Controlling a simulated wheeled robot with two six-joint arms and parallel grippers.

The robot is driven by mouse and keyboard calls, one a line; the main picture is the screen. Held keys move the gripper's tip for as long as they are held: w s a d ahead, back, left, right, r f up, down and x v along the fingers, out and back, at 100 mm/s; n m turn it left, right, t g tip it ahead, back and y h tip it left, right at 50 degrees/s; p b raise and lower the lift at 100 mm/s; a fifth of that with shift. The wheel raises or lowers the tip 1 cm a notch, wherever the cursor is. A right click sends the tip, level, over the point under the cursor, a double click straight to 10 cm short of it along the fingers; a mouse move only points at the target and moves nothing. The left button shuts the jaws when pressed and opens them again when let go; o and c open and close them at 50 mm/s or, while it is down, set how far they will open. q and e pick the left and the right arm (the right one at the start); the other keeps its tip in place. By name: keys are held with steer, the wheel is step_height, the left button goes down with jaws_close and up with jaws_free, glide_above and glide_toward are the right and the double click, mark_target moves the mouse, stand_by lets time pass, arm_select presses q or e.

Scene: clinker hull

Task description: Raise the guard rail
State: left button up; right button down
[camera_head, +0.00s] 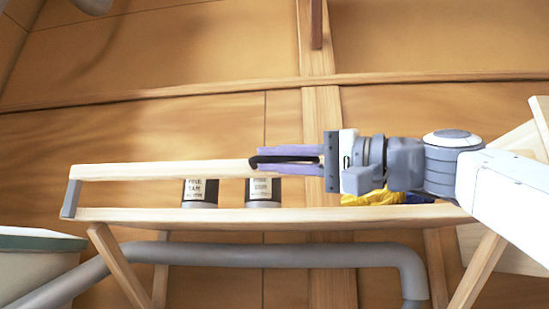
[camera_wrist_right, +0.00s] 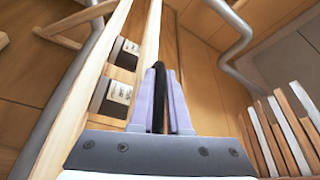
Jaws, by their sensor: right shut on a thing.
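The guard rail (camera_head: 160,170) is a pale wooden bar that runs across the head view above the shelf's front board (camera_head: 300,217), roughly level with it. A grey bracket (camera_head: 71,198) joins the two at the left end. My right gripper (camera_head: 262,159) comes in from the right and is shut on the rail's black handle (camera_head: 285,158), near the middle of the shelf. In the right wrist view the black handle (camera_wrist_right: 158,95) lies between the two lilac fingers. The rail's right part is hidden by my gripper and arm. My left gripper is not in view.
Two dark labelled tins (camera_head: 201,192) (camera_head: 264,192) show between rail and board. A yellow thing (camera_head: 374,197) lies under my right gripper. A grey pipe (camera_head: 250,255) runs below the shelf. A pale tub (camera_head: 35,262) stands at lower left. Several upright slats (camera_wrist_right: 285,135) show at right in the wrist view.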

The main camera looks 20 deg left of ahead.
steer(key=shift+d+r, duration=0.1)
steer(key=shift+r, duration=0.1)
steer(key=c, duration=0.9)
jaws_free()
steer(key=shift+f, duration=0.1)
steer(key=shift+d+f, duration=0.15)
steer(key=b+v, duration=0.4)
steer(key=v, duration=0.6)
